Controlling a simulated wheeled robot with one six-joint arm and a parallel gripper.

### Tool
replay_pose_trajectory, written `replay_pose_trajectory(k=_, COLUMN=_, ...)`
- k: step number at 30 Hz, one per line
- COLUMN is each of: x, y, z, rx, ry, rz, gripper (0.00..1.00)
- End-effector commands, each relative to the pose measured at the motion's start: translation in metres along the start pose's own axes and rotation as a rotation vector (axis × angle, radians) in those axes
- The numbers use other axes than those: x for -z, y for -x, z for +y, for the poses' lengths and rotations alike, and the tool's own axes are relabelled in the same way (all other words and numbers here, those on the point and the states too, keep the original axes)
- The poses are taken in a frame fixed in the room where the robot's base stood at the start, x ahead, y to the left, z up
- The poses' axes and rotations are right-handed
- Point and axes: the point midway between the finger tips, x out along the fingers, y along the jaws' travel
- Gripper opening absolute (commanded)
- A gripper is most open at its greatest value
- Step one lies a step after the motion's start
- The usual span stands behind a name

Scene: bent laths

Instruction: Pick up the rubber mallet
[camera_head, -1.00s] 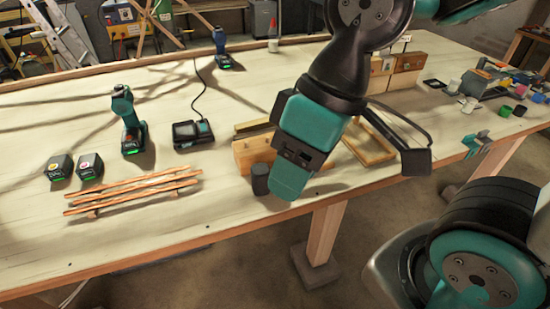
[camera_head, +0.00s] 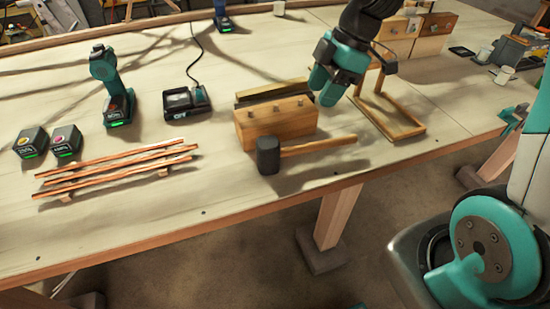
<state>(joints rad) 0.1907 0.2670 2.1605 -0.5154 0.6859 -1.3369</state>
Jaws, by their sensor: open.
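The rubber mallet (camera_head: 269,156) lies on the workbench near its front edge, with its dark cylindrical head at the left. Its wooden handle (camera_head: 320,145) points to the right. My gripper (camera_head: 325,88) is open and empty, above the bench and behind the handle in the picture, near the right end of the wooden block. It is apart from the mallet. The whole mallet is in view.
A wooden block with pegs (camera_head: 277,122) stands just behind the mallet. A wooden frame (camera_head: 388,118) is to the right. A drill (camera_head: 112,85), battery packs (camera_head: 66,141) and a charger (camera_head: 187,104) stand farther back.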

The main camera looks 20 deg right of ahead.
Motion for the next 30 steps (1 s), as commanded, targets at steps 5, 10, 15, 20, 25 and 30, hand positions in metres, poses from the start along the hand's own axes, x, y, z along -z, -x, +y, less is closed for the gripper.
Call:
replay_pose_trajectory(k=5, x=0.003, y=-0.04, z=-0.003, rx=0.01, ry=0.004, rz=0.0, gripper=0.49)
replay_pose_trajectory(k=10, x=0.003, y=-0.078, z=-0.003, rx=0.01, ry=0.003, rz=0.0, gripper=0.49)
replay_pose_trajectory(k=15, x=0.003, y=-0.102, z=-0.003, rx=0.006, ry=0.003, rz=-0.001, gripper=0.49)
replay_pose_trajectory(k=20, x=0.003, y=-0.112, z=-0.004, rx=0.006, ry=0.003, rz=-0.001, gripper=0.49)
replay_pose_trajectory(k=25, x=0.003, y=-0.135, z=-0.011, rx=0.01, ry=0.002, rz=-0.001, gripper=0.49)
replay_pose_trajectory(k=30, x=0.002, y=-0.156, z=-0.01, rx=0.006, ry=0.002, rz=-0.001, gripper=0.49)
